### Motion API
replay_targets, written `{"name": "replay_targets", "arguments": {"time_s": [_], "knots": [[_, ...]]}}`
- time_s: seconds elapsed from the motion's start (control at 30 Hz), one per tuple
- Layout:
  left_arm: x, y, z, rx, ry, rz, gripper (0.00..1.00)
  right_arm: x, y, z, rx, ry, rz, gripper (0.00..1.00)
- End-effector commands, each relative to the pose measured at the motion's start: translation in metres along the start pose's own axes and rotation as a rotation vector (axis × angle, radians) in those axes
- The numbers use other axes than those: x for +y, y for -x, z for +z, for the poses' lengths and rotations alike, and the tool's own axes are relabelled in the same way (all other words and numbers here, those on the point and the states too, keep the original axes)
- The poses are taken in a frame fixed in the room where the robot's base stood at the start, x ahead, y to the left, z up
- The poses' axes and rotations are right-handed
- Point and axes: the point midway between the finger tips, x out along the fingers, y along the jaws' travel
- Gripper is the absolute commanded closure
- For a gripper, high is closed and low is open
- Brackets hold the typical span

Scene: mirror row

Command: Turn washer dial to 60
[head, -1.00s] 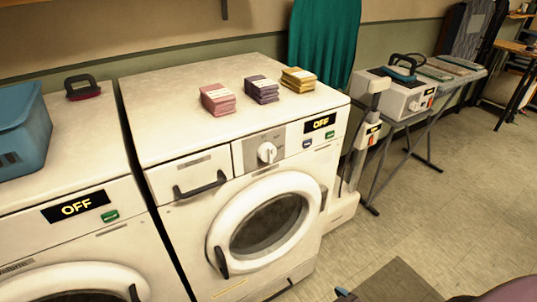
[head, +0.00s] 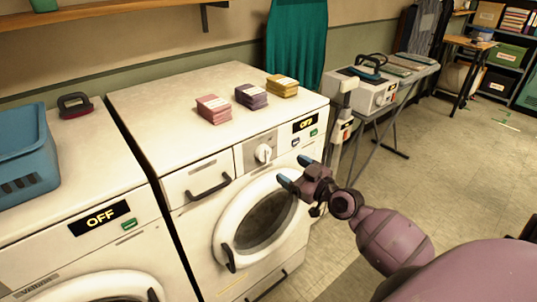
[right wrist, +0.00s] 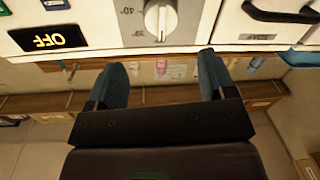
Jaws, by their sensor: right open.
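The washer (head: 185,165) stands in the middle of the head view with its display (head: 303,124) reading OFF. Its white dial (head: 263,153) sits on a grey panel left of the display. In the right wrist view the dial (right wrist: 160,18) is at the top, upside down, with a "40°" mark beside it. My right gripper (head: 294,172) is open and empty, in front of the washer's round door, below and right of the dial. In the right wrist view its two blue-tipped fingers (right wrist: 160,80) are apart, with the dial beyond them. My left gripper is not in view.
Pink (head: 213,109), purple (head: 251,97) and yellow (head: 282,85) stacks lie on the washer top. A second machine, display OFF (head: 100,215), stands at left with a blue basket (head: 25,160). A drawer handle (head: 208,187) sticks out left of the dial. Floor at right is open.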

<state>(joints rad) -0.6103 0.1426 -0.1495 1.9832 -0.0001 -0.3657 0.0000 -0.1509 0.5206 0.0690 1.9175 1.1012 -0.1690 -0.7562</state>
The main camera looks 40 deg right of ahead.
Motion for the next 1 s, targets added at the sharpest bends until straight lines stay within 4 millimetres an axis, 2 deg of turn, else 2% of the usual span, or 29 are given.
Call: {"name": "replay_targets", "arguments": {"time_s": [0.5, 0.7, 1.0], "knots": [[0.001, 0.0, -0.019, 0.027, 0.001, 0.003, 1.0, -0.001, -0.079, -0.001, 0.0, -0.003, -0.001, 0.23], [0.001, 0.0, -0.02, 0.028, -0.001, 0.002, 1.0, -0.001, -0.094, 0.0, -0.001, -0.003, -0.001, 0.23], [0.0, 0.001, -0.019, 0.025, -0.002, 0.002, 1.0, -0.001, -0.097, 0.0, -0.001, -0.002, -0.001, 0.23]]}}
